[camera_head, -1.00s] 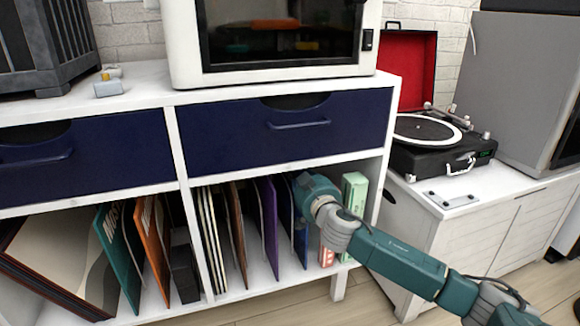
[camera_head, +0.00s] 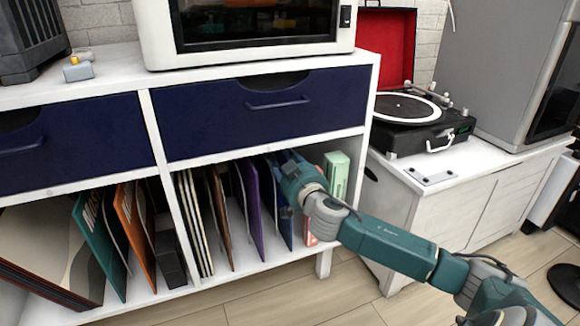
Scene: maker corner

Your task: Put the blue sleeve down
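The blue sleeve (camera_head: 284,225) stands upright in the right-hand open compartment of the white shelf unit (camera_head: 158,200), to the right of a purple sleeve (camera_head: 253,205). My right gripper (camera_head: 284,168) reaches into this compartment from the right, at the upper part of the blue sleeve. Its body covers part of the sleeve, and its fingertips are not clear, so I cannot tell whether they hold it. My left gripper is not in view.
Pale green (camera_head: 336,175) and reddish (camera_head: 311,235) items stand right of the blue sleeve. Teal (camera_head: 98,240) and orange (camera_head: 133,235) sleeves lean in the left compartment. A record player (camera_head: 425,125) sits on the white cabinet at right. The floor in front is clear.

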